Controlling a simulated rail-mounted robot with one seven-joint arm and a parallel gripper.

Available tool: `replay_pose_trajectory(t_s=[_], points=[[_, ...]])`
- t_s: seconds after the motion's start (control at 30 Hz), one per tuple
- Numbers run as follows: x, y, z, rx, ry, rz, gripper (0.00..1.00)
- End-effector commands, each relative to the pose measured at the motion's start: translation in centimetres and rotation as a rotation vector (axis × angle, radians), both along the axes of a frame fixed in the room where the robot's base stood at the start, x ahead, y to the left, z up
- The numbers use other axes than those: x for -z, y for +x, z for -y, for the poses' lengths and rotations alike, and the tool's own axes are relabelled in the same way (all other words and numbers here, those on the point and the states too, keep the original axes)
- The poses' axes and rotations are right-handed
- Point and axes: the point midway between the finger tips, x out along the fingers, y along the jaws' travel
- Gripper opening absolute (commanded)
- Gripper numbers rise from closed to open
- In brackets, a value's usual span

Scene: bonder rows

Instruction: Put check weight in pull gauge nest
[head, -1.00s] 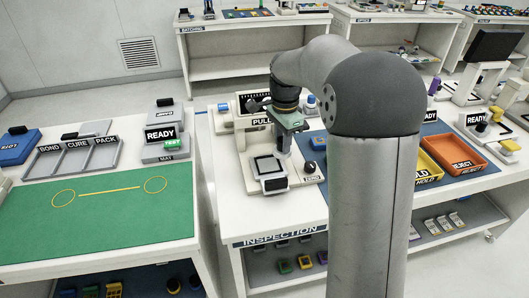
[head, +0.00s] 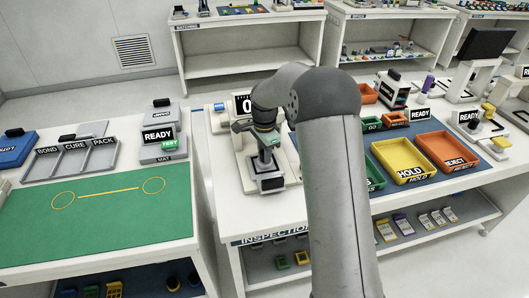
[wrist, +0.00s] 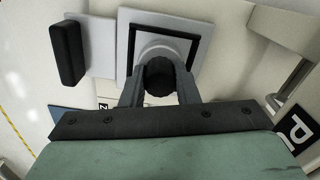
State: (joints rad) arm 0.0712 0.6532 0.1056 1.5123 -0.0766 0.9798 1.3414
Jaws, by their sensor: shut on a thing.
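My gripper (wrist: 160,92) is shut on the black round knob (wrist: 159,75) of the check weight. The weight's grey round body (wrist: 160,42) shows below the knob in the wrist view. It is over the square, black-rimmed pull gauge nest (wrist: 131,48), within the frame's outline. I cannot tell whether it touches the nest floor. In the head view my gripper (head: 266,155) is low over the pull gauge (head: 251,186) on the inspection bench, and the weight is mostly hidden by the fingers.
The gauge's display (head: 244,104) stands behind my gripper. A yellow HOLD tray (head: 400,172) and an orange REJECT tray (head: 455,163) lie to the right. A neighbouring bench with a green mat (head: 105,225) stands left, across a gap.

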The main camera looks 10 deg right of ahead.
Motion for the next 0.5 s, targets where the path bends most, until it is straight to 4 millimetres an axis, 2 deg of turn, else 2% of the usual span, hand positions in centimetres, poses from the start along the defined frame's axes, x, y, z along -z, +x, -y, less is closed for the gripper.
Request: replay_pose_trajectory(t_s=[0.17,0.2,0.27,0.5], points=[[0.38,0.01,0.00,0.000,0.000,0.000,0.00],[0.43,-0.01,0.00,0.000,0.000,0.000,0.31],[0.34,-0.01,0.00,0.000,0.000,0.000,0.47],[0.32,-0.02,0.01,0.000,0.000,0.000,0.50]])
